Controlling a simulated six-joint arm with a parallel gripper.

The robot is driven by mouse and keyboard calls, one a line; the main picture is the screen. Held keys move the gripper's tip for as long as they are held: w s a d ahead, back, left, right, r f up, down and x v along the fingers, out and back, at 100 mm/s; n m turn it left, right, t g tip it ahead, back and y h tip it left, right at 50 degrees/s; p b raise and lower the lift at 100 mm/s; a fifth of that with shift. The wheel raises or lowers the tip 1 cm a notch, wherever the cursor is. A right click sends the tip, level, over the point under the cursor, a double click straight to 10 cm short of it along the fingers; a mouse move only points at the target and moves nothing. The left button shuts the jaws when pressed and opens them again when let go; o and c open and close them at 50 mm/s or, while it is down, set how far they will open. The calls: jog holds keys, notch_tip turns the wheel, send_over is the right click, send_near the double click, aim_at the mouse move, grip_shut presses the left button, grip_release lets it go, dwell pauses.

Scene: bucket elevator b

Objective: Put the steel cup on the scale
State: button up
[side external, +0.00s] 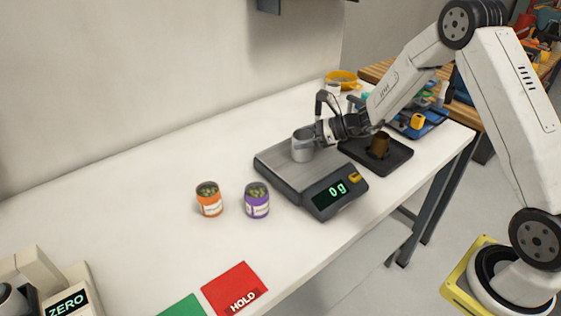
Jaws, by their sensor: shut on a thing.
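The steel cup (302,145) is a grey metal cup, held upright at the far part of the scale's plate. My gripper (318,134) is shut on the cup from its right side. The scale (284,172) has a grey metal plate and a dark front display that reads 0 g. I cannot tell whether the cup's base touches the plate or hangs just above it. The fingertips are partly hidden against the cup.
An orange jar (209,199) and a purple jar (257,200) stand left of the scale. A red HOLD card (237,287) and a ZERO display (68,303) are in front.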

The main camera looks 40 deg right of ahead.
jog(key=shift+f, duration=0.1)
jog(key=o, duration=1)
jog(key=shift+o, duration=0.2)
jog(key=v, duration=1.2)
jog(key=shift+a, duration=0.15)
